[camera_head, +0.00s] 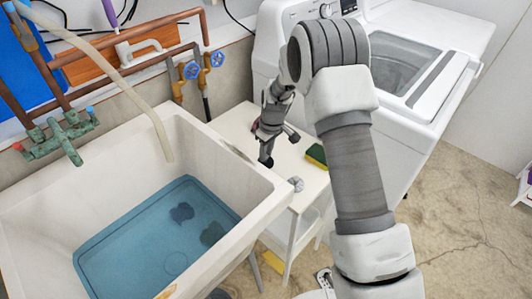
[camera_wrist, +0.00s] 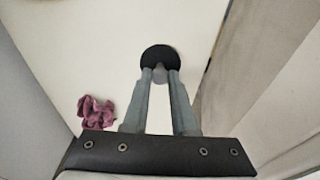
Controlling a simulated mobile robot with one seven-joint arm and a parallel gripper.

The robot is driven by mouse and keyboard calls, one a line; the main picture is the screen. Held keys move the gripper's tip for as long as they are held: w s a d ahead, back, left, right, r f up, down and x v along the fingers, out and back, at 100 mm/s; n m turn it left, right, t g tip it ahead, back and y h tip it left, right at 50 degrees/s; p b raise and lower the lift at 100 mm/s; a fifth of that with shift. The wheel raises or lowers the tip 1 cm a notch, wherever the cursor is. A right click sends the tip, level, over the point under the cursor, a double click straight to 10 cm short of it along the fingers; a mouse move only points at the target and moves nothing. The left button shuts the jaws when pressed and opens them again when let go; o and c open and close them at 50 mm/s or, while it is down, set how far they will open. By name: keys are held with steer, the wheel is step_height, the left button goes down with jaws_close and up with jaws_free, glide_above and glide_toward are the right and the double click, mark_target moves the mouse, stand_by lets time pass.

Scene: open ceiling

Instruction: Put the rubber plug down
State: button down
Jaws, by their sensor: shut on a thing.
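The rubber plug (camera_wrist: 158,54) is a black disc with a grey knob. In the wrist view my gripper (camera_wrist: 160,75) is shut on the knob, one finger on each side. In the head view my gripper (camera_head: 266,145) points down over the small white table (camera_head: 235,125) beside the sink. The dark plug (camera_head: 266,163) shows below its fingertips, close to the tabletop. I cannot tell whether the plug touches the table. The tabletop (camera_wrist: 85,45) fills much of the wrist view.
A crumpled purple item (camera_wrist: 96,112) lies on the tabletop. A green-yellow sponge (camera_head: 316,156) and a small grey object (camera_head: 296,184) are at the table's near side. The sink (camera_head: 225,155) holds blue water at left. A white washer (camera_head: 425,95) stands behind right.

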mark_target(270, 165)
steer(key=shift+f, duration=0.2)
steer(key=c, duration=0.7)
jaws_free()
steer(key=shift+r, duration=0.1)
steer(key=shift+r, duration=0.1)
steer(key=r, duration=0.4)
steer(key=s+d+r+p, duration=0.1)
steer(key=r, duration=0.7)
steer(key=shift+s+d+r, duration=0.1)
steer(key=shift+s+d, duration=0.05)
steer(key=shift+s, duration=0.05)
